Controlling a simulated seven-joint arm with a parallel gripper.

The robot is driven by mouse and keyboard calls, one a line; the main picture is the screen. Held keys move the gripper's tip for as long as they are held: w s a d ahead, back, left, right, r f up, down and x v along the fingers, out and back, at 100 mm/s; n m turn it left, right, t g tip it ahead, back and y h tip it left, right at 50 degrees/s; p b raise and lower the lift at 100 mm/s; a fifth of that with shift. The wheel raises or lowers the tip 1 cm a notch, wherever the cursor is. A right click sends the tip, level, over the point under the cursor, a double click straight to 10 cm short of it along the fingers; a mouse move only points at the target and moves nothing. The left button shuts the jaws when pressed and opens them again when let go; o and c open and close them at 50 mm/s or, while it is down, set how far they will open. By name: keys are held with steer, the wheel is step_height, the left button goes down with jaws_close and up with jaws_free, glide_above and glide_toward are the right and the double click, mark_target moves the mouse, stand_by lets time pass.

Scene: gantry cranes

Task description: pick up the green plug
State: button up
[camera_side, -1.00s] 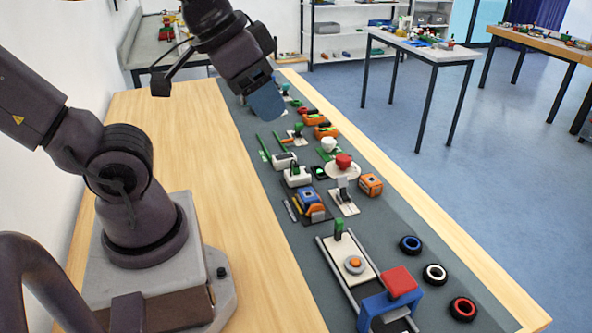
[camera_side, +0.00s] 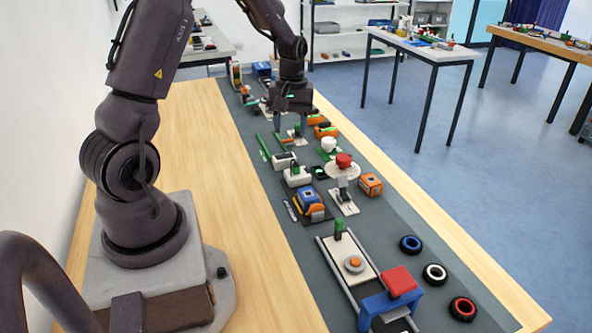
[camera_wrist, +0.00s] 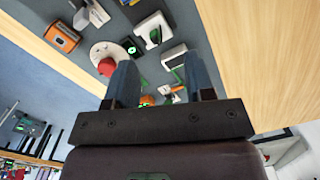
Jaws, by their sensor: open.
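A small green piece (camera_side: 295,170), which looks like the green plug, sits at the top of a white box (camera_side: 297,180) mid-mat; it is too small to be certain. In the wrist view the white box (camera_wrist: 143,26) lies ahead of my fingers, with a green spot (camera_wrist: 154,36) on it. My gripper (camera_side: 290,128) points down over the far half of the mat, beyond that box. Its two blue fingers are apart, and nothing shows between their tips in the wrist view (camera_wrist: 160,72). The fingertips partly hide small parts behind them.
Close by are another white box (camera_side: 284,160), green sticks (camera_side: 263,147), a red knob on a white disc (camera_side: 344,160) and orange blocks (camera_side: 371,185). A blue-and-red gantry (camera_side: 390,298) and tyres (camera_side: 435,274) stand nearer the camera. Bare wood (camera_side: 215,180) lies left of the mat.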

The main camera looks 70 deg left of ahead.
mark_target(295, 164)
steer(key=a+f+n, duration=0.1)
steer(key=f, duration=0.3)
steer(key=w+a+f+n, duration=0.1)
steer(key=f, duration=0.4)
steer(key=w+a+f+n, duration=0.1)
steer(key=f+n, duration=0.1)
steer(key=f, duration=0.3)
steer(key=shift+w+a+t+y, duration=0.2)
steer(key=shift+t+y, duration=0.1)
jaws_close()
